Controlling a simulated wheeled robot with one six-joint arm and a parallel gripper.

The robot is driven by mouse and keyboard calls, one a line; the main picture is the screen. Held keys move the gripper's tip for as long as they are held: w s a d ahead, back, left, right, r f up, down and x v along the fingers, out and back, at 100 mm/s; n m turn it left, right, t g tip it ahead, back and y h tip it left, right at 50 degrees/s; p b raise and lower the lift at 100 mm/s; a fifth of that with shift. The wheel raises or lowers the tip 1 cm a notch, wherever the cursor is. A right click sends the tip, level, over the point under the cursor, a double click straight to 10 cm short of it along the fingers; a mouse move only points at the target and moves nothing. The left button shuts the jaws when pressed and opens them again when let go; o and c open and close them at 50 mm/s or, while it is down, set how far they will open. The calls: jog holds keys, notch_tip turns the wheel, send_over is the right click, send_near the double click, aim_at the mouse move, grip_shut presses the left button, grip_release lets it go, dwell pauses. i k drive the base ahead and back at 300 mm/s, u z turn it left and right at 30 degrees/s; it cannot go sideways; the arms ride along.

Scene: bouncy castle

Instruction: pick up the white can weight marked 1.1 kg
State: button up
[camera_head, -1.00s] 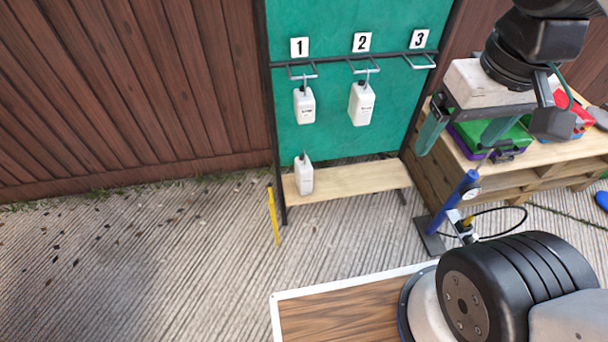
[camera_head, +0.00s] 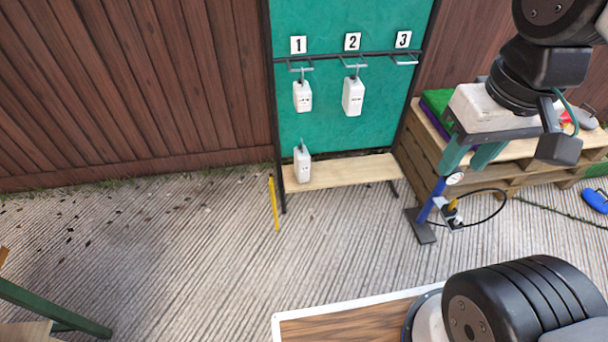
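Three white can weights show at the green board. One can (camera_head: 302,96) hangs from the hook under sign 1, and a larger-looking can (camera_head: 353,96) hangs from the hook under sign 2. A third can (camera_head: 302,164) stands upright on the low wooden shelf (camera_head: 350,176). Their markings are too small to read, so I cannot tell which is the 1.1 kg one. My gripper (camera_head: 463,168) is at the right, with its two teal fingers apart and nothing seen between them. It is well to the right of all three cans.
The hook under sign 3 (camera_head: 404,60) is empty. A pallet table (camera_head: 520,160) with a green item (camera_head: 437,100) stands behind my gripper. A blue pump (camera_head: 437,198) with a black hose stands below it. A yellow stake (camera_head: 273,204) stands left of the shelf. Open paving lies at left.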

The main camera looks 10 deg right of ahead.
aim_at(301, 158)
jog(key=u, duration=0.4)
jog(key=i, duration=1.2)
jog(key=z, duration=0.35)
